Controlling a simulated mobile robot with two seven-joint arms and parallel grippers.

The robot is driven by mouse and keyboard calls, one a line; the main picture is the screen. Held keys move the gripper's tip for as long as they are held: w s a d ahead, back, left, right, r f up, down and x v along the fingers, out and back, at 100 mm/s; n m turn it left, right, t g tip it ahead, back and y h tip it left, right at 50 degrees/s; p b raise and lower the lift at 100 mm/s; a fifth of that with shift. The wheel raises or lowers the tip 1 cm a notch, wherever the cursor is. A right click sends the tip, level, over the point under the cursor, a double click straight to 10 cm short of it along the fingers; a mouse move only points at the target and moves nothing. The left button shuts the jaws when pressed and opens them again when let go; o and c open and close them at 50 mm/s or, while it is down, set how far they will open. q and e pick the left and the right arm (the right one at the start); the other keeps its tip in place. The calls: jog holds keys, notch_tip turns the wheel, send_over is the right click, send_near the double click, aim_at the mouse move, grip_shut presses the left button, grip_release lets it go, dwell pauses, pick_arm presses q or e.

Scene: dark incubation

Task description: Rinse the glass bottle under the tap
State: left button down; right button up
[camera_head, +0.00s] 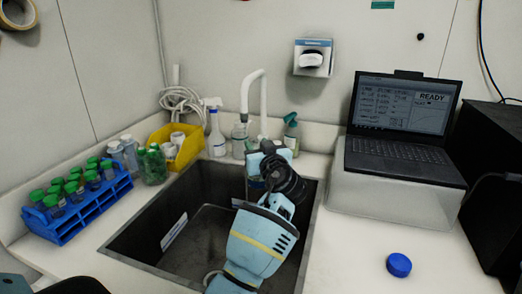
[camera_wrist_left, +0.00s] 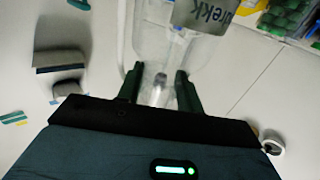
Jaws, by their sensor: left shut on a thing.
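In the left wrist view a clear glass bottle (camera_wrist_left: 153,42) with a grey label bearing dark lettering sits between the two dark fingers of my left gripper (camera_wrist_left: 158,82). The fingers are shut on its narrow part. In the head view my left gripper (camera_head: 262,158) is over the far end of the sink (camera_head: 205,222), close to the white curved tap (camera_head: 249,82). A clear glass shape (camera_head: 240,140) shows just below the tap's spout; I cannot tell if it is the held bottle. My arm hides part of this area. No running water is discernible. My right gripper is not in view.
Left of the sink stand a blue rack (camera_head: 75,217) of green-capped tubes and a yellow bin (camera_head: 187,150). Spray bottles (camera_head: 215,135) stand behind the sink. A laptop (camera_head: 402,140) on a white box and a blue cap (camera_head: 399,265) are to the right.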

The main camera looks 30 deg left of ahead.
pick_arm(q)
jog(key=shift+f+b+x, duration=0.2)
jog(key=shift+x, duration=0.7)
jog(key=shift+f+b+x, duration=0.15)
jog(key=shift+b+x, duration=0.05)
jog(key=shift+x, duration=0.7)
jog(key=shift+w+a+f+b, duration=0.35)
jog(key=shift+w+a+b, duration=0.1)
jog(key=shift+w, duration=0.15)
jog(key=shift+b+x, duration=0.75)
jog(key=shift+x, duration=0.55)
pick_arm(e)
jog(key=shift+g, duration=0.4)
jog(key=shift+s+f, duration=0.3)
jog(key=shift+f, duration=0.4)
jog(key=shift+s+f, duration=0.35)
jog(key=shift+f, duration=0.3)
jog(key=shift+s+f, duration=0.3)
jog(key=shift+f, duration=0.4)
pick_arm(q)
jog(key=shift+w+d, duration=0.1)
jog(key=shift+w, duration=0.05)
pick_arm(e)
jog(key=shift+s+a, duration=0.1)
